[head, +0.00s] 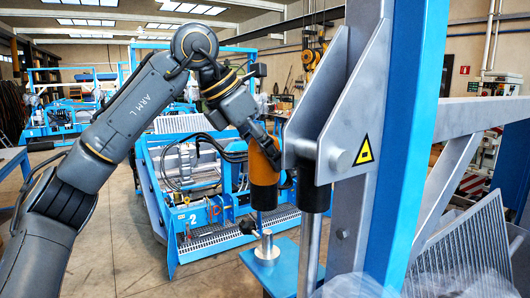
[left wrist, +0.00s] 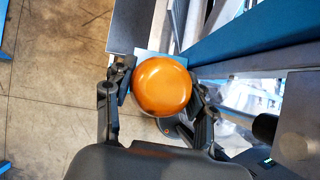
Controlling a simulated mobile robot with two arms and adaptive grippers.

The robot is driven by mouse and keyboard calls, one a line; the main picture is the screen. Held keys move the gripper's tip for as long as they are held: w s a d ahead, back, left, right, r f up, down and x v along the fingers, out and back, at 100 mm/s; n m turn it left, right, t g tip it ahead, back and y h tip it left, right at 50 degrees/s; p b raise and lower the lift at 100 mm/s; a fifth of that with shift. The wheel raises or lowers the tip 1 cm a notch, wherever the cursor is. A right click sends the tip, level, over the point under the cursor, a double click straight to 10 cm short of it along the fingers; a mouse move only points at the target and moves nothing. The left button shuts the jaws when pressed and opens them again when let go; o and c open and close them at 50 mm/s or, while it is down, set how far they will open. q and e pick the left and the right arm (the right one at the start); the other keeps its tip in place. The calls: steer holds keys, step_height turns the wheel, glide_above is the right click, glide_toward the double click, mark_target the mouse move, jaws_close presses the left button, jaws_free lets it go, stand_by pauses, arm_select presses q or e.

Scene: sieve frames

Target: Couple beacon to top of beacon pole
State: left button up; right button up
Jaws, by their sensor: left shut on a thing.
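The orange beacon (head: 264,168) hangs upright below my left gripper (head: 262,138), which is shut on it. In the left wrist view the beacon (left wrist: 161,86) shows from above as a round orange dome between the two fingers of the left gripper (left wrist: 160,100). Beneath it in the head view stands the beacon pole (head: 266,246), a short silver stub with a round collar on a blue block. A gap shows between the beacon's lower end and the stub. The pole is mostly hidden under the beacon in the wrist view. My right gripper is not in view.
A grey metal bracket (head: 345,110) with a yellow warning label and a blue upright beam (head: 405,150) stand close to the right of the beacon. A blue machine frame (head: 185,215) with hoses lies behind. Open floor (head: 110,255) is at the left.

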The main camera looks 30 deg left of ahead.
mark_target(270, 179)
arm_select(q)
steer(key=b+x, duration=0.2)
steer(key=shift+f, duration=0.4)
steer(key=shift+s+f+b, duration=0.15)
steer(key=shift+f+b, duration=0.15)
steer(key=shift+f, duration=0.05)
steer(key=shift+a+f+b, duration=0.1)
steer(key=shift+f+b, duration=0.4)
steer(key=shift+f, duration=0.5)
steer(key=shift+r, duration=0.1)
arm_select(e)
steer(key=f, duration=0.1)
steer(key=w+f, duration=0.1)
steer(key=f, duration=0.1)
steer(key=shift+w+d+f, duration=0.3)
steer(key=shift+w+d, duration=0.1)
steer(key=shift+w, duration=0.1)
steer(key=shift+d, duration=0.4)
arm_select(q)
steer(key=shift+f, duration=0.2)
